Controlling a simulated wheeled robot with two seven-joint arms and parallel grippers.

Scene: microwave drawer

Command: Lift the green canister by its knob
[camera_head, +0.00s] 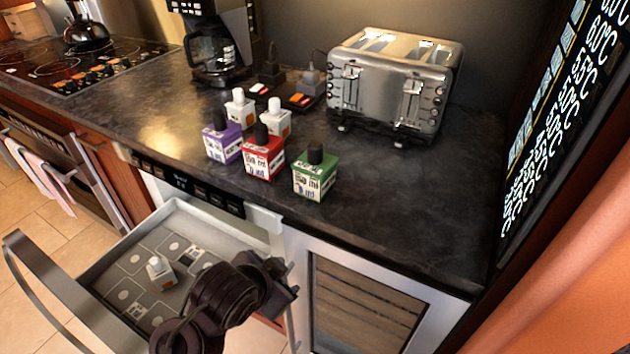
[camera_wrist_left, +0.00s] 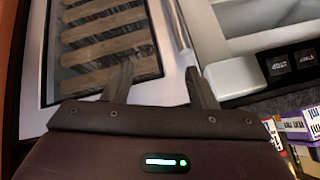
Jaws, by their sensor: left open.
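The green canister (camera_head: 315,178) stands upright on the dark countertop (camera_head: 410,195), near the counter's front edge. Its black knob (camera_head: 316,154) points up and nothing covers it. My left gripper (camera_head: 287,277) is open and empty. It is below and in front of the counter, over the right part of the open drawer, apart from the green canister. Its two spread fingers (camera_wrist_left: 162,85) show in the left wrist view with nothing between them. I cannot make out the green canister in that view. My right gripper is not in view.
A red canister (camera_head: 263,157) stands just left of the green one, with a purple canister (camera_head: 222,142) and two white ones behind. A toaster (camera_head: 392,85) stands behind. The open drawer (camera_head: 128,258) holds a small white canister (camera_head: 160,270). Counter right of the green canister is clear.

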